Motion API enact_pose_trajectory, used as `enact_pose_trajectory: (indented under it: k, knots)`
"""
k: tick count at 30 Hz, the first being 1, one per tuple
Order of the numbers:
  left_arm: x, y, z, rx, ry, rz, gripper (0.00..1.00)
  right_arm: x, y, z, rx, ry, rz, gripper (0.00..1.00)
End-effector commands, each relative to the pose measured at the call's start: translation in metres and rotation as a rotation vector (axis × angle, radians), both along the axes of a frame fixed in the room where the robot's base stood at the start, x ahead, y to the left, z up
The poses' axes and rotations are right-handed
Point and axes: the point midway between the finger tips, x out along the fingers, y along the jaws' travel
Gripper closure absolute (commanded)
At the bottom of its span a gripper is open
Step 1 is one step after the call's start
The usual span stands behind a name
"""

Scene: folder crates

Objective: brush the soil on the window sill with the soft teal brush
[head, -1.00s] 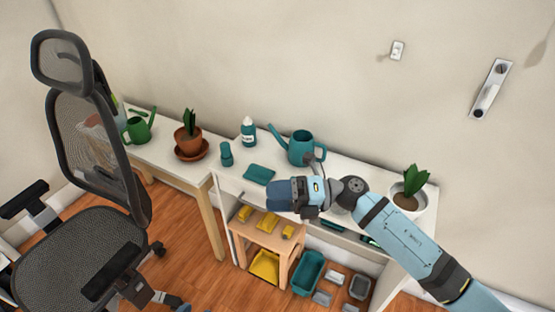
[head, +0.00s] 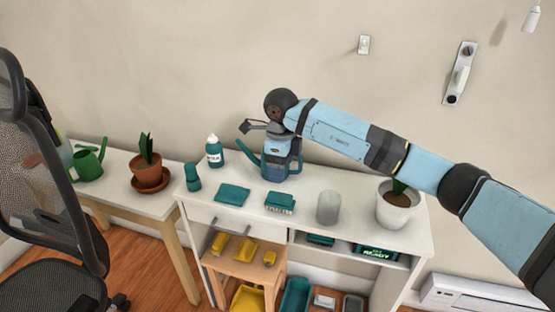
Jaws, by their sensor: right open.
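A teal block with a pale, bristle-like lower edge, likely the soft teal brush (head: 280,202), lies on the white desk (head: 260,220) in the head view. My right gripper (head: 279,168) is open, pointing down in front of the teal watering can (head: 250,153), behind and above the brush and apart from it. Its fingertips are hard to make out against the can. Dark soil (head: 393,197) shows in the white pot (head: 392,216) at the right end, with my arm passing over the plant. I cannot make out a window sill or loose soil. My left gripper is not in view.
On the desk are a teal cloth-like piece (head: 232,195), a grey cup (head: 328,207), a white-capped bottle (head: 214,151) and a small teal bottle (head: 193,177). A terracotta pot (head: 150,178) and green can (head: 89,163) stand left. A chair (head: 55,275) is in front.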

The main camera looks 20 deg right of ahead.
Motion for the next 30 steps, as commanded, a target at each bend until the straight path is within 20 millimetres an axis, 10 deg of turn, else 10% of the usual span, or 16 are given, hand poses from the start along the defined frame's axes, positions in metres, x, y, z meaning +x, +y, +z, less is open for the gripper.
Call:
enact_pose_trajectory:
  k: [15,30]
  knots:
    - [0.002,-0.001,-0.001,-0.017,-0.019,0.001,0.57,0.000,0.001,-0.095,0.004,0.002,0.000,0.28]
    - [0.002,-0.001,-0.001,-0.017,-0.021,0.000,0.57,0.000,0.001,-0.107,0.004,0.000,0.001,0.32]
